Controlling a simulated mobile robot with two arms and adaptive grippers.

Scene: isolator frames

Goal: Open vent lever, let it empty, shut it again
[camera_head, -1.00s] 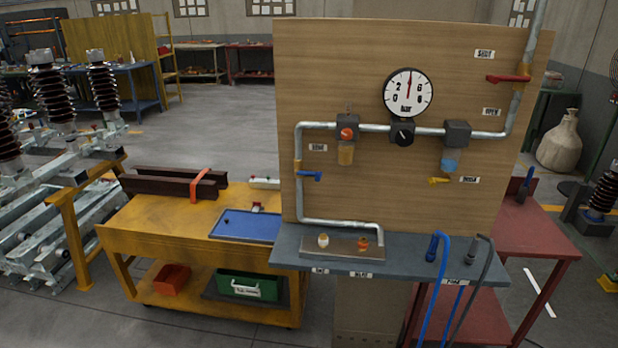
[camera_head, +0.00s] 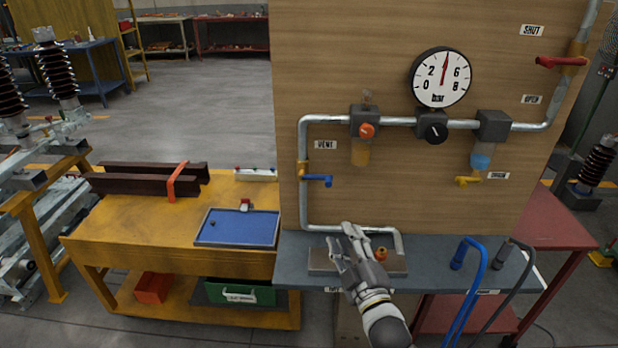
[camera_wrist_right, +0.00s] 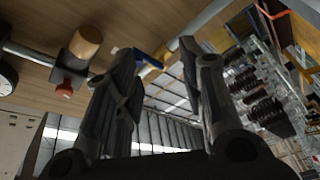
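The blue vent lever (camera_head: 318,180) sits on the vertical pipe on the left of the wooden panel, below the VENT label (camera_head: 325,145). Its handle points right, across the pipe. My right gripper (camera_head: 345,240) is in front of the panel's shelf, below the lever and apart from it. In the right wrist view its two fingers (camera_wrist_right: 160,85) are spread with nothing between them, and the blue lever (camera_wrist_right: 148,60) shows beyond them. The round gauge (camera_head: 441,77) has its red needle pointing nearly straight up, between 2 and 6. My left gripper is not in view.
A red lever (camera_head: 560,63) is at the upper right between SHUT and OPEN labels. A yellow drain lever (camera_head: 467,181) is right of centre. The grey shelf (camera_head: 430,270) carries an orange fitting (camera_head: 381,254) and hoses. A yellow cart (camera_head: 130,235) stands left.

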